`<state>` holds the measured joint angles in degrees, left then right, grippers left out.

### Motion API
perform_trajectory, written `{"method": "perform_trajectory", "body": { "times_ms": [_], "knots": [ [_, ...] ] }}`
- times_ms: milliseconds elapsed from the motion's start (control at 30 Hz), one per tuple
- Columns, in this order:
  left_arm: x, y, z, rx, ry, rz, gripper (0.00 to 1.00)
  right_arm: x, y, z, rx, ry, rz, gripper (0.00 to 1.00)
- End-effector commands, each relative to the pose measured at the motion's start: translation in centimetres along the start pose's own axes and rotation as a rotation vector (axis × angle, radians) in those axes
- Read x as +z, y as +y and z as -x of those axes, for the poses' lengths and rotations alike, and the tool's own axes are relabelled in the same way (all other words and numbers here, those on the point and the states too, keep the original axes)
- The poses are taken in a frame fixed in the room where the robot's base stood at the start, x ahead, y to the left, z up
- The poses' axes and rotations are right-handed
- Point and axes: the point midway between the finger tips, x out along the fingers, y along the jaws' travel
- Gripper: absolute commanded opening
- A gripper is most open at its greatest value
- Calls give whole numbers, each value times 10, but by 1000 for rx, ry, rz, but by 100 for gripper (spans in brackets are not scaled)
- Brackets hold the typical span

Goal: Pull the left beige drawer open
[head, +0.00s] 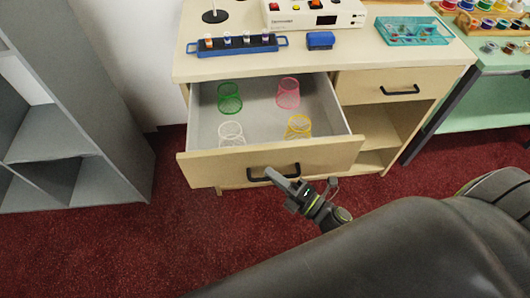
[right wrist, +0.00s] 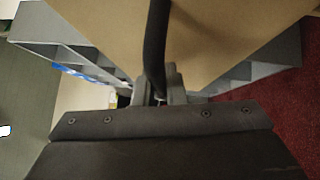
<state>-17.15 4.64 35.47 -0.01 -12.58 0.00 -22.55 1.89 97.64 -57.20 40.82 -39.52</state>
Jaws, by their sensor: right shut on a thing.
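The left beige drawer (head: 270,160) stands pulled out from the desk in the head view, its grey inside showing. A green (head: 229,98), a pink (head: 288,93), a white (head: 231,133) and a yellow (head: 298,127) mesh cup stand in it. Its black bar handle (head: 274,173) is on the front panel. My right gripper (head: 279,178) is at this handle and shut on it. In the right wrist view the black handle (right wrist: 156,45) runs between the fingers (right wrist: 160,88), in front of the beige panel. My left gripper is not in view.
The desk top (head: 345,50) holds a blue rack (head: 237,45) of vials, a white device and a teal tray (head: 413,31). A shut right drawer (head: 391,87) is beside the open one. A grey shelf (head: 75,110) stands left. Red carpet (head: 120,240) is clear in front.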

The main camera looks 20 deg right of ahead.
Motion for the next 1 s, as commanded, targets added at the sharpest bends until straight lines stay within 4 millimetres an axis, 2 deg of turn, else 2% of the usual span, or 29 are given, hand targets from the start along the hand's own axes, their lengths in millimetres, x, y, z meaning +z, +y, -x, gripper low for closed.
{"method": "perform_trajectory", "body": {
  "times_ms": [100,333,867,900,1000],
  "knots": [
    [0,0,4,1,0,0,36,-16,5,17,-1,-2,-3,0],
    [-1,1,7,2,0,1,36,-35,10,35,0,0,-1,0],
    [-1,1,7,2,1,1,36,-41,11,41,1,3,1,0],
    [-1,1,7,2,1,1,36,-41,11,41,1,3,1,13],
    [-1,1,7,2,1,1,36,-41,11,41,1,2,1,26]
  ]
}}
